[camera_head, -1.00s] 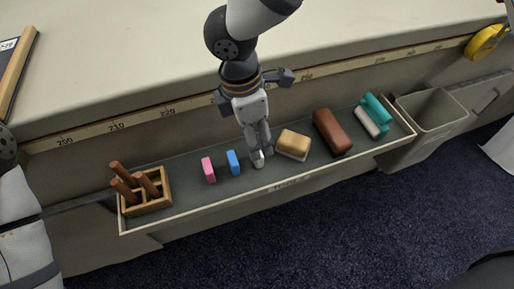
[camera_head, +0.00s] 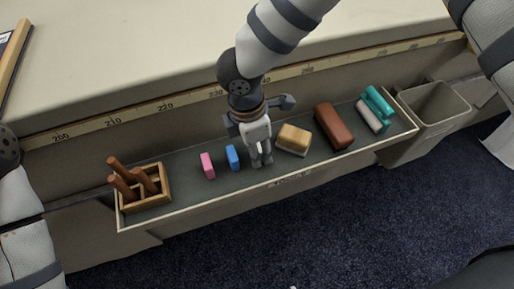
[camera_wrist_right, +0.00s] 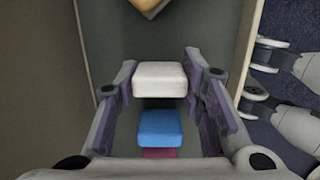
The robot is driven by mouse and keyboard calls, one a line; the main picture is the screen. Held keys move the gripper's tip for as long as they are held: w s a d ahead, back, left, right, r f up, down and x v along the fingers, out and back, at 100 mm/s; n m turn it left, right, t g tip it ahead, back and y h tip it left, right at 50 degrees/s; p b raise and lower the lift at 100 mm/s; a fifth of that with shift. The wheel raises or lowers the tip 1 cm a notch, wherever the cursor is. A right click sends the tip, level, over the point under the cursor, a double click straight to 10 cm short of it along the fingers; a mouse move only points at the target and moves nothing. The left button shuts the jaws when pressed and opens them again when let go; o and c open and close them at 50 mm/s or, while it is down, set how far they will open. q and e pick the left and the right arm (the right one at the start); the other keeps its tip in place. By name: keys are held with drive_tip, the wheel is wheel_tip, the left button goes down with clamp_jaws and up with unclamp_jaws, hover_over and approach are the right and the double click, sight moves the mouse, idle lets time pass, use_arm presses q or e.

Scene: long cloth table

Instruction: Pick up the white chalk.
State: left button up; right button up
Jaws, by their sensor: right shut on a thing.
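The white chalk (camera_wrist_right: 160,78) is a short pale block between the two fingers of my right gripper in the right wrist view. My right gripper (camera_head: 262,162) is shut on it, at the tray between the blue chalk and the sponge. In the head view the fingers mostly hide the white chalk. The blue chalk (camera_head: 233,158) stands just left of the gripper, and the pink chalk (camera_head: 208,166) is further left. My left gripper is not in view; only parts of my left arm show at the left edge.
The long tray (camera_head: 200,208) also holds a wooden box (camera_head: 152,198) with brown sticks, a tan sponge (camera_head: 294,137), a brown eraser block (camera_head: 333,126) and a teal-handled tool (camera_head: 377,102). A grey bin (camera_head: 440,106) hangs at the right. A ruler strip (camera_head: 130,118) runs behind.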

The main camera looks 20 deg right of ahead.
wheel_tip(320, 180, up, 3)
drive_tip(key=shift+w+r, duration=0.1)
drive_tip(key=shift+r, duration=0.1)
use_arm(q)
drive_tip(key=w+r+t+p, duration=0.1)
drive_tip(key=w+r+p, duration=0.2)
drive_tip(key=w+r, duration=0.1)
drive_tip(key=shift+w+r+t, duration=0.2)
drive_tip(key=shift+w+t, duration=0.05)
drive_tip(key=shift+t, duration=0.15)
use_arm(e)
drive_tip(key=s+a+r, duration=0.5)
drive_tip(key=s+r, duration=0.4)
drive_tip(key=s, duration=0.4)
drive_tip(key=shift+r, duration=0.35)
drive_tip(key=shift+s+a, duration=0.1)
drive_tip(key=shift+o, duration=1.1)
drive_tip(key=shift+r, duration=0.1)
drive_tip(key=shift+c, duration=0.5)
